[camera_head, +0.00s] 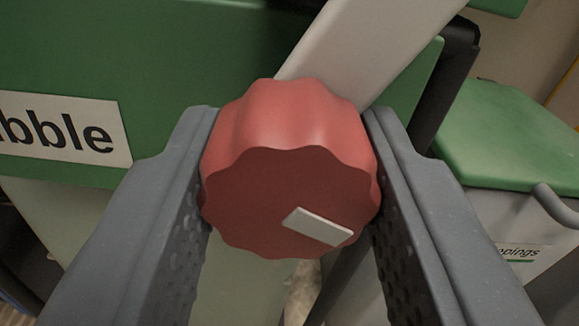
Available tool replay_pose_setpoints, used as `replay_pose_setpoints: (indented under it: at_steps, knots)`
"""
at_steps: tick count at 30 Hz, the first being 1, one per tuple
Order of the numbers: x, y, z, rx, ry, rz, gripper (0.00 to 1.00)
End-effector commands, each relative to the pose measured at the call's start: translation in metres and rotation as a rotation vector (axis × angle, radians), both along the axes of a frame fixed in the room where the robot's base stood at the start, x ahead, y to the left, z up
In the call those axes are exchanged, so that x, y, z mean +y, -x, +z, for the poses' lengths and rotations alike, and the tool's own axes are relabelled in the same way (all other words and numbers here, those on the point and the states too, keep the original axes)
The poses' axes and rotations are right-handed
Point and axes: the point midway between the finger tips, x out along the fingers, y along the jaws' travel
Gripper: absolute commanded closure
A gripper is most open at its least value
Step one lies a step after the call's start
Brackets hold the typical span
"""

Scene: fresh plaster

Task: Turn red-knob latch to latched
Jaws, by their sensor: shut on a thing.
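The red knob (270,190) is a scalloped round knob in the middle of the head camera view. A pale pointer mark (318,227) sits on its face toward the lower right, tilted down to the right. A light grey bar (365,45) runs from behind the knob up to the right, across a green panel. My gripper (291,180) is shut on the red knob, one grey finger on its left side and one on its right. The knob hides where it joins the bar and what lies right behind it.
A green panel (150,50) behind carries a white label (62,130) reading "bble", its left part cut off. At right stands a grey bin with a green lid (510,140) and a label (520,252) ending in "pings". A dark post (447,85) stands between them.

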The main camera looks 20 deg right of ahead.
Motion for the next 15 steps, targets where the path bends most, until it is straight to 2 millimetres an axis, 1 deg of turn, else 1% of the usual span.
replay_pose_setpoints:
  at_steps: [1, 15]
  knots:
    - [-0.0042, 0.0000, 0.0058, 0.005, 0.044, -0.007, 0.88]
    - [-0.0012, -0.0004, 0.0050, 0.121, 0.434, -0.002, 0.88]
